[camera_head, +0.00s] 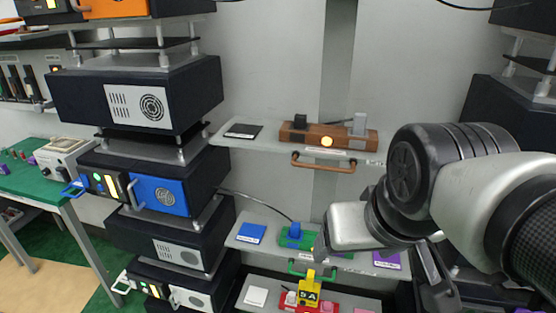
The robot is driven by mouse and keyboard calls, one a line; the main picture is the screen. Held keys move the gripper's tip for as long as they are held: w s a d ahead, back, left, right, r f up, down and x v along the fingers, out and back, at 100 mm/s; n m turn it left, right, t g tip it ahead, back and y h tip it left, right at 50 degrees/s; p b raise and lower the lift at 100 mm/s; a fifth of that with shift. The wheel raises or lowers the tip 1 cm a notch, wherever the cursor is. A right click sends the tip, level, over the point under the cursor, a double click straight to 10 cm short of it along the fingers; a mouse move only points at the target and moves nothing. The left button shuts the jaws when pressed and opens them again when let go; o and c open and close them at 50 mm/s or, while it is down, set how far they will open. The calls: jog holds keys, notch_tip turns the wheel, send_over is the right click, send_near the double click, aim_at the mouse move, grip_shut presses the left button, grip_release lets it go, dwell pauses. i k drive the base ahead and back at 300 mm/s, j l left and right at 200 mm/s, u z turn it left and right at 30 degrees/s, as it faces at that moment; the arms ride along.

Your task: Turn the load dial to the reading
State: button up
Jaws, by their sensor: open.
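I cannot make out a clear load dial or its reading in the head view. The lit brown fixture (345,138) on the upper shelf has a black knob, a grey knob and a round orange lamp. A green fixture (313,240) with a blue lever is on the middle shelf, partly hidden by my arm. A red fixture (325,302) on the lower shelf carries a yellow part (311,285) marked "5 A".
Stacked dark cabinets with a blue-fronted unit (160,194) stand left of the shelves. A green bench (35,180) with a pale instrument (62,158) is at the far left. A brown handle (323,163) juts below the upper shelf. Another dark stack closes the right side.

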aim_at(46, 171)
jog(key=k+j+z, duration=0.1)
jog(key=k, duration=0.25)
jog(key=u, duration=1.45)
jog(key=i+j, duration=0.25)
jog(key=i, duration=0.25)
jog(key=i+j, duration=0.3)
jog(key=i, duration=0.2)
jog(key=i+j+u, duration=0.1)
jog(key=i+j, duration=0.15)
jog(key=i, duration=0.25)
